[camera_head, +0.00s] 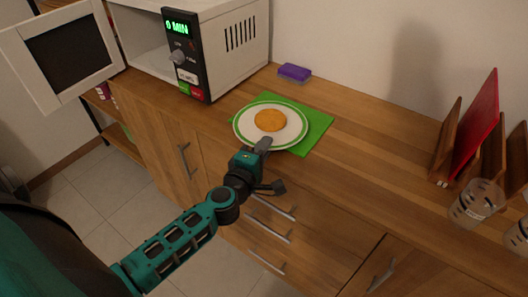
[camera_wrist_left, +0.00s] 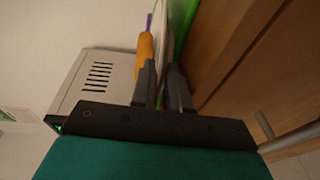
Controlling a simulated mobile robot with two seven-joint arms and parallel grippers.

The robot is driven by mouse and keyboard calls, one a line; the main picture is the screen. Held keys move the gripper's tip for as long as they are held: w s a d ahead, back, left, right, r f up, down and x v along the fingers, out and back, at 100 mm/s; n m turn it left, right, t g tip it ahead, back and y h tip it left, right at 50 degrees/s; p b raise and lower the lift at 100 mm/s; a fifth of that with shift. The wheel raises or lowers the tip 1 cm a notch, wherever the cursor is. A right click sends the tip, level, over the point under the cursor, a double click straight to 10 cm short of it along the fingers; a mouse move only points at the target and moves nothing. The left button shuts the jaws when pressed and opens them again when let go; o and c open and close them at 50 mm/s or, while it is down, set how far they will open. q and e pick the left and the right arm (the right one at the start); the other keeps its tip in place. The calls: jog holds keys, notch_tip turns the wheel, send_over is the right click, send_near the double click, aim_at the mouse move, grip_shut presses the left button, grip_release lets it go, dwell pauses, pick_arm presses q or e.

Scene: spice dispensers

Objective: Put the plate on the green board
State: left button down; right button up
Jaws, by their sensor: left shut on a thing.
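The white plate with a green rim band (camera_head: 247,127) is over the green board (camera_head: 319,125) on the wooden counter, overhanging it on the left. A round orange item (camera_head: 270,120) lies on the plate. My left gripper (camera_head: 263,146) is shut on the plate's near edge. In the left wrist view, my left gripper (camera_wrist_left: 161,82) has its fingers on either side of the pale plate edge (camera_wrist_left: 164,35), with the green board (camera_wrist_left: 183,25) beyond one finger. I cannot tell whether the plate touches the board. My right gripper is not in view.
A microwave (camera_head: 237,38) with its door (camera_head: 70,55) open stands at the left. A purple sponge (camera_head: 294,72) lies behind the board. A wooden rack with a red board (camera_head: 477,125) and a clear cup (camera_head: 477,204) stand at the right. The counter between is clear.

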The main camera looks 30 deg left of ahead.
pick_arm(q)
jog(key=shift+r, duration=0.15)
jog(key=c, duration=1.4)
grip_release()
jog(key=shift+f, duration=0.2)
jog(key=shift+r, duration=0.15)
